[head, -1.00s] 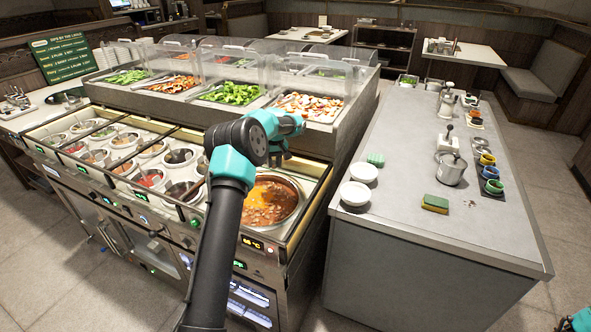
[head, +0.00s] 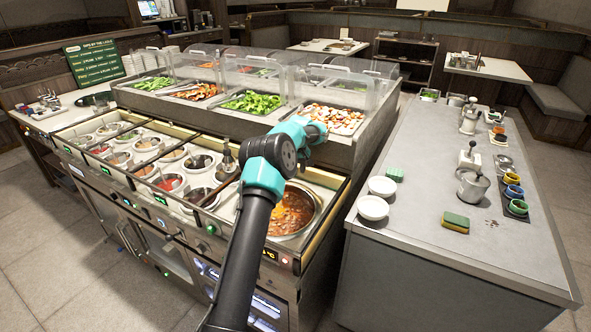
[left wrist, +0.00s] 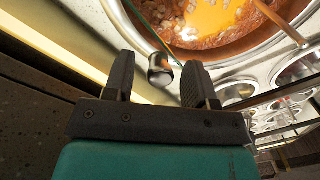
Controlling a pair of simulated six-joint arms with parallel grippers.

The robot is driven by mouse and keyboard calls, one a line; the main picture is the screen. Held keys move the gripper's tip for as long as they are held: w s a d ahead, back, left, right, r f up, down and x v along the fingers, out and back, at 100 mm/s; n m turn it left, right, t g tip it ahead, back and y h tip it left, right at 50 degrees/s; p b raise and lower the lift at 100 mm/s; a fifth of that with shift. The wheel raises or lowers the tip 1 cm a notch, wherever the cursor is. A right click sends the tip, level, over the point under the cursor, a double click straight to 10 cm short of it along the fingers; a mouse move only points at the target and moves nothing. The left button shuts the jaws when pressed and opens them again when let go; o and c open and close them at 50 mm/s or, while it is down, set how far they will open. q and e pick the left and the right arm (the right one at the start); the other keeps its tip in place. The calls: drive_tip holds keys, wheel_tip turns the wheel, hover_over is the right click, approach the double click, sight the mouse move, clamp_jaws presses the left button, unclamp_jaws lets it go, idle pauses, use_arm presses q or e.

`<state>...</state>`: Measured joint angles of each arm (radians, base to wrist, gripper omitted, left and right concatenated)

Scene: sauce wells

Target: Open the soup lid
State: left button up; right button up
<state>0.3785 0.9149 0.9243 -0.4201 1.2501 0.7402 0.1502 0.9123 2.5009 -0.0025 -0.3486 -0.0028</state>
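The soup pot (head: 291,212), a round metal well of orange-brown soup, sits at the right end of the counter. In the left wrist view the soup (left wrist: 210,22) fills the top, and a thin green line like a clear sheet's edge crosses it. This may be the edge of a see-through lid; I cannot tell for sure. A small metal knob (left wrist: 160,76) lies at that line. My left gripper (left wrist: 158,60) is open, with the knob between its fingertips and no grip visible. In the head view my left arm hides its fingers. My right gripper is out of view.
Several sauce wells (head: 165,184) fill the counter left of the soup. Clear guards (head: 300,72) cover salad trays behind it. The grey side counter (head: 415,232) on the right holds white bowls (head: 373,208), a sponge (head: 456,222) and small cups.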

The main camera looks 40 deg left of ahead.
use_arm(q)
drive_tip(key=shift+r, duration=0.1)
wheel_tip(320, 180, up, 17)
drive_tip(key=w, duration=0.1)
drive_tip(key=shift+d, duration=0.4)
idle(0.6)
drive_tip(key=shift+w+r, duration=0.1)
drive_tip(key=shift+c, duration=0.3)
